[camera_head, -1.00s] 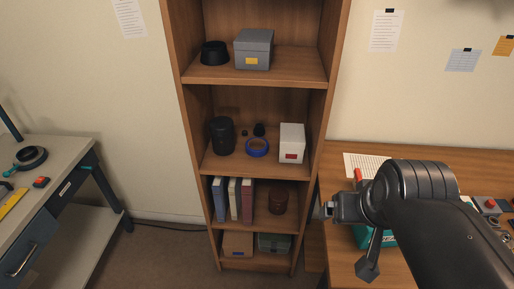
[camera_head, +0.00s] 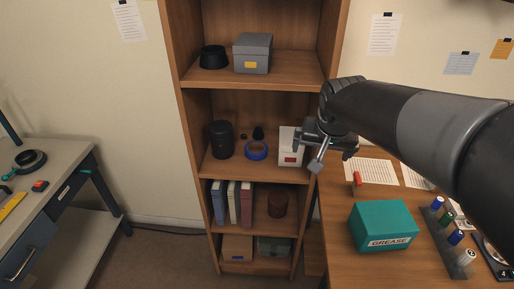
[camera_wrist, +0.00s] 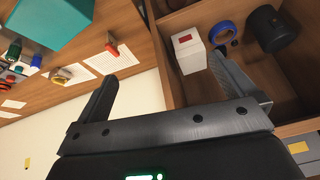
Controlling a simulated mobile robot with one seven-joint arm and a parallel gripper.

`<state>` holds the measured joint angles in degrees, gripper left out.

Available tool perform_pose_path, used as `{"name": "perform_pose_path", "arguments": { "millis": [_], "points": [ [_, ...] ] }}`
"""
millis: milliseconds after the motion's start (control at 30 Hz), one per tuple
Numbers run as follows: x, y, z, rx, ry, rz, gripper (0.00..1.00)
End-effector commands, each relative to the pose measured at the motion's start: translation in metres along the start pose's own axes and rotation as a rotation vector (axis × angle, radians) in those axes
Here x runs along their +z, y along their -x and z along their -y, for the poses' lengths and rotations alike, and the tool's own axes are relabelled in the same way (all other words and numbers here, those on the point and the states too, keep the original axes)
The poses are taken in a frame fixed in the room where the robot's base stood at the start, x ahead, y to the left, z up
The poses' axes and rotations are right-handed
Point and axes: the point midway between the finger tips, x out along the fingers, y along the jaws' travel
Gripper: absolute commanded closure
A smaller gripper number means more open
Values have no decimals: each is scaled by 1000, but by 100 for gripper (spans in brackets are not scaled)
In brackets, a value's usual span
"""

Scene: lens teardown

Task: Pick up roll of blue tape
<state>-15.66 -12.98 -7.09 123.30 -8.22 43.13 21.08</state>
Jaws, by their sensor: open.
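The roll of blue tape (camera_head: 257,156) lies on a middle shelf of the bookcase, between a black cylinder (camera_head: 221,140) and a white box with a red label (camera_head: 289,146). It also shows in the wrist view (camera_wrist: 216,31), beyond my right-hand finger and beside the white box. My gripper (camera_head: 309,148) is in front of the shelf's right side, to the right of the tape and partly over the white box. In the wrist view its two fingers (camera_wrist: 168,85) are spread wide with nothing between them. The tape is apart from my gripper.
Small dark objects (camera_head: 258,131) sit behind the tape. The bookcase's right side panel (camera_head: 318,185) stands close to my gripper. A table at right holds a teal grease box (camera_head: 383,226), papers and several small bottles. A grey workbench (camera_head: 45,200) stands at left.

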Motion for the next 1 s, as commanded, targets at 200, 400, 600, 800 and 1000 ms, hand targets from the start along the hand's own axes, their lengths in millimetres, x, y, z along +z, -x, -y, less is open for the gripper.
{"name": "perform_pose_path", "arguments": {
  "millis": [200,400,600,800,1000],
  "points": [
    [-48,-56,46,26,-26,-3,0],
    [-80,-113,95,52,-42,-25,0],
    [-97,-172,151,74,-42,-59,0],
    [-101,-216,194,85,-34,-91,0],
    [-102,-235,208,88,-31,-105,0]
  ]
}}
